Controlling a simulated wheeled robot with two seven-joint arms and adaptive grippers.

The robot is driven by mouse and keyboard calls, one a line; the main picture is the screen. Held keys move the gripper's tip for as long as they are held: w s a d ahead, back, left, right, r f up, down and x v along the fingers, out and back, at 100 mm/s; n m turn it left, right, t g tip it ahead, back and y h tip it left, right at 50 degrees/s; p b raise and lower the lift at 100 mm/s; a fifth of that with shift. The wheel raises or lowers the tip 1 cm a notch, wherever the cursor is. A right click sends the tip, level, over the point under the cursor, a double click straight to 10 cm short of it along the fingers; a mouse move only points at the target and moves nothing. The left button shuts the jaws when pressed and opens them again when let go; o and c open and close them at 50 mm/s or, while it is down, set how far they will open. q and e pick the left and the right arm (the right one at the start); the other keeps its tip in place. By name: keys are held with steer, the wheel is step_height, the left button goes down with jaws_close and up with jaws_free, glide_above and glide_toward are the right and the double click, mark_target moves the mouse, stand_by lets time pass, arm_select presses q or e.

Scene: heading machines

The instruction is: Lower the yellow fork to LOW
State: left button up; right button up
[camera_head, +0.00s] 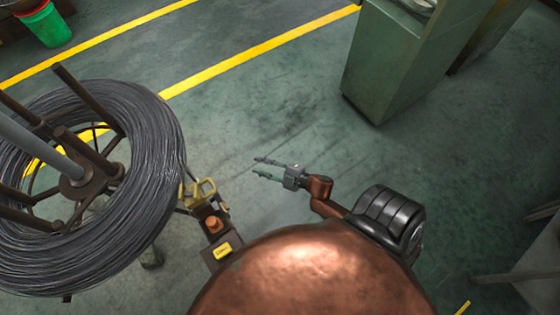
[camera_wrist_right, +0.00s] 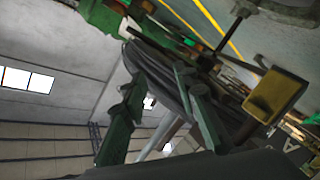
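The yellow fork (camera_head: 198,190) shows in the head view at the right edge of a large wire coil, above a dark box with a copper-coloured knob (camera_head: 214,223). Its exact height setting cannot be told from this angle. My right gripper (camera_head: 260,167) is to the right of the fork, apart from it. Its fingers point left towards the coil and stand apart with nothing between them. In the right wrist view the two green fingers (camera_wrist_right: 160,108) are spread wide. A yellow plate (camera_wrist_right: 275,95) is to their right; I cannot tell whether it belongs to the fork. My left gripper is not visible.
The dark wire coil (camera_head: 150,130) on its spool stand fills the left side. A green cabinet (camera_head: 395,60) stands at the upper right, and a green bin (camera_head: 45,25) at the far upper left. The floor (camera_head: 260,110) between coil and cabinet is clear.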

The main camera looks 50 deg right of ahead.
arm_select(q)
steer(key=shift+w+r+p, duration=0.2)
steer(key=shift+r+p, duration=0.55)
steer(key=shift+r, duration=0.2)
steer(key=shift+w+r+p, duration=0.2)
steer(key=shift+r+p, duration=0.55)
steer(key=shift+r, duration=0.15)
arm_select(e)
steer(key=s+d+f+m+g+h, duration=0.1)
steer(key=s+f+m, duration=0.1)
steer(key=f, duration=0.4)
steer(key=s+d+f+m+g+h, duration=0.2)
steer(key=s+f, duration=0.2)
steer(key=f, duration=0.2)
steer(key=shift+d+f, duration=0.15)
